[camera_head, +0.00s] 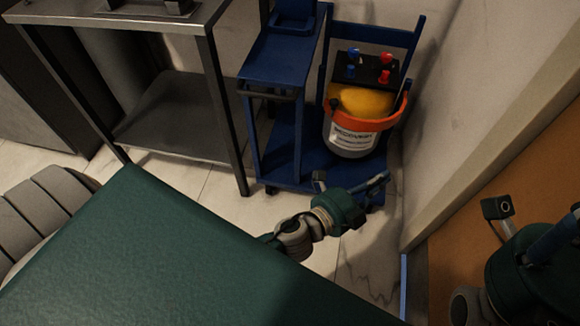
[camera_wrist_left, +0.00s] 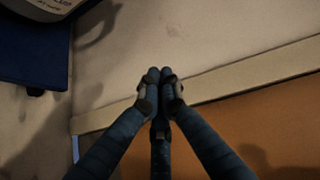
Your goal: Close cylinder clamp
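A grey cylinder (camera_head: 350,137) with a yellow top and a white label stands upright on a blue cart, upper right of the head view. An orange clamp band (camera_head: 378,123) runs across its front, with a dark knob at its left end; I cannot tell whether it is fastened. My left gripper (camera_head: 378,182) is in front of and below the cylinder, apart from it. In the left wrist view its fingertips (camera_wrist_left: 160,78) meet with nothing between them. My right gripper (camera_head: 560,235) is at the right edge, partly cut off.
The blue cart (camera_head: 275,62) stands beside a grey metal table (camera_head: 210,60). Red and blue valves (camera_head: 384,60) sit on a dark panel above the cylinder. A pale wall (camera_head: 455,110) closes off the right. Marble floor (camera_head: 200,182) shows before the cart.

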